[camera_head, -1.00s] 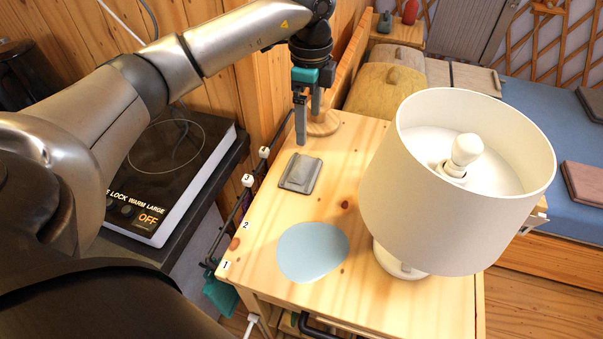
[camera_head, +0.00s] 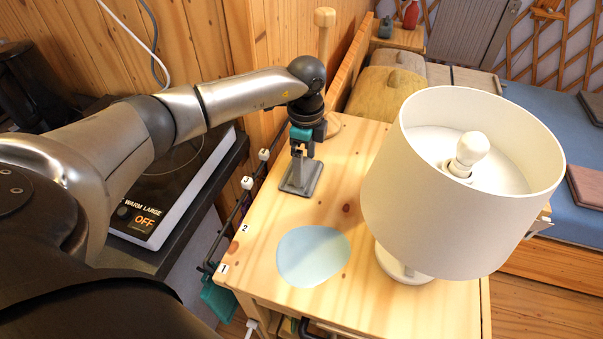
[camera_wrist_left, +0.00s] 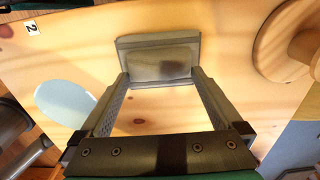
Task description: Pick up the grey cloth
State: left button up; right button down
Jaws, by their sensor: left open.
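The grey cloth (camera_head: 310,187) is a small folded grey rectangle lying flat on the wooden table. It also shows in the left wrist view (camera_wrist_left: 158,60), just beyond and between the fingertips. My left gripper (camera_head: 303,172) is pointing down over the cloth, open and empty. In the left wrist view, its two fingers (camera_wrist_left: 158,82) stand wide apart with bare table visible between them. In the head view the fingers hide part of the cloth. I cannot tell whether they touch it. My right gripper is not in view.
A large white lamp (camera_head: 455,190) stands at the right of the wooden table (camera_head: 245,265). A pale blue disc (camera_head: 313,256) lies flat in front of the cloth. A round wooden stand with a post (camera_head: 324,40) is behind the gripper. A black cooktop (camera_head: 165,195) is at the left.

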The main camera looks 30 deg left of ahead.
aim_at(305, 165)
pick_arm(q)
jog(key=c, duration=1.2)
jog(key=shift+o, duration=0.2)
jog(key=shift+r, duration=0.15)
notch_tip(305, 165, up, 20)
jog(key=p, duration=0.2)
